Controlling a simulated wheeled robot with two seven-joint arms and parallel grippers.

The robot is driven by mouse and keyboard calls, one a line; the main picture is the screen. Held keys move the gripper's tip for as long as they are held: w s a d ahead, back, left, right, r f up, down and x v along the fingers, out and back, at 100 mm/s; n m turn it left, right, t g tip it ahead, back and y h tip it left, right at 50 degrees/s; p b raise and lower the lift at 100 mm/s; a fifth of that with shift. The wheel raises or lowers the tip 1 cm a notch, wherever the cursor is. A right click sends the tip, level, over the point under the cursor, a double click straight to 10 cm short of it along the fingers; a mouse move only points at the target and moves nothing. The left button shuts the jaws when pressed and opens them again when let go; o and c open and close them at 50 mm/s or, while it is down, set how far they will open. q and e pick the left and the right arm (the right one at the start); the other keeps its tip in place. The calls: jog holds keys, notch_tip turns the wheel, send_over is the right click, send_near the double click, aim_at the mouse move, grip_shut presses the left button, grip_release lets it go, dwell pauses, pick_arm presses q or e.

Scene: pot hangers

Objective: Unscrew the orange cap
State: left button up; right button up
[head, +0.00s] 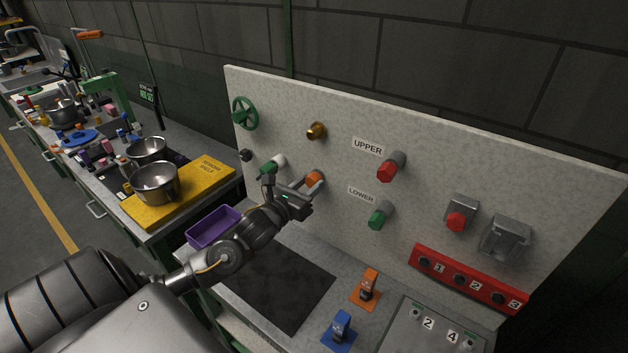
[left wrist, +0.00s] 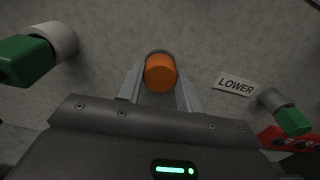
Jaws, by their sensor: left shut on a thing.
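The orange cap (head: 313,179) sits on the pale upright panel (head: 340,112), left of the LOWER label. My left gripper (head: 293,188) is at the cap, with its fingers shut on it. In the left wrist view the orange cap (left wrist: 160,72) lies between the two grey fingers (left wrist: 160,90) at their tips. Part of the cap is hidden by the gripper in the head view. My right gripper is not in view.
A green-tipped white fitting (head: 273,164) is close left of the gripper. Red (head: 387,170) and green (head: 378,217) knobs stick out to the right. Below are a purple tray (head: 213,228), a dark mat (head: 275,285), and orange (head: 367,288) and blue (head: 340,330) stands.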

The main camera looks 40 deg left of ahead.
pick_arm(q)
jog(key=n, duration=0.5)
jog(key=shift+s, duration=0.15)
jog(key=shift+s, duration=1.3)
jog(key=shift+p, duration=0.3)
jog(key=s, duration=0.3)
jog(key=shift+p, duration=0.3)
jog(key=shift+d, duration=0.1)
